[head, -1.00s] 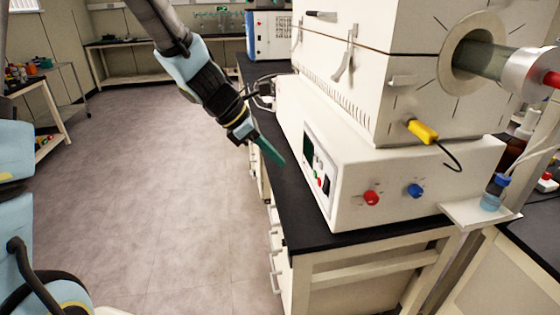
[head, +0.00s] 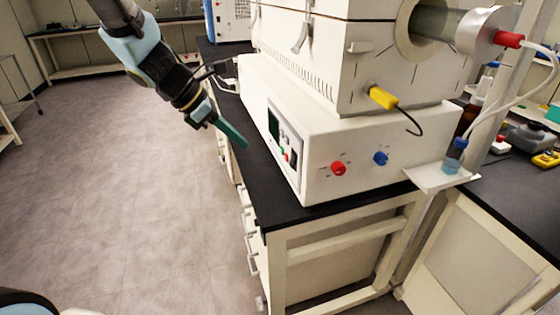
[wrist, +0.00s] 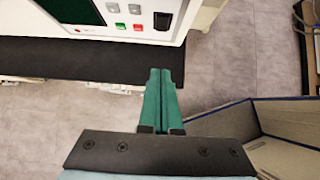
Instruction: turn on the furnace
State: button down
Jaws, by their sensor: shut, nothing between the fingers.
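The furnace (head: 315,165) is a white box on the black bench top, with a tube through its upper part. Its left side carries a control panel with a dark green screen (head: 273,125), small buttons and a black rocker switch (head: 293,160). In the wrist view, the screen (wrist: 72,8), green and red buttons and the black rocker switch (wrist: 163,21) show at the top. My gripper (head: 244,146) is shut and empty, its green fingers pointing towards the panel with a gap between. In the wrist view, the fingertips (wrist: 160,72) lie below the rocker switch in the picture.
The furnace front has a red knob (head: 338,168), a blue knob (head: 381,158) and a yellow plug (head: 383,97) with a black cable. The black bench edge (head: 262,205) runs below the panel. A small bottle (head: 453,160) stands on a side shelf. The floor at left is clear.

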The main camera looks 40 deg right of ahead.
aim_at(292, 160)
jog(key=d+r+p+x, duration=0.1)
jog(key=x, duration=0.5)
jog(key=d+p+x, duration=0.1)
jog(key=x, duration=0.5)
jog(key=shift+s+d+p, duration=0.3)
jog(key=shift+s+p, duration=0.05)
jog(key=shift+s, duration=0.15)
jog(key=b, duration=0.3)
jog(key=shift+d+f+h, duration=0.15)
jog(key=shift+f+h, duration=0.15)
jog(key=shift+f, duration=0.1)
jog(key=shift+s+r+p, duration=0.15)
jog(key=shift+r+p, duration=0.15)
jog(key=shift+r, duration=0.15)
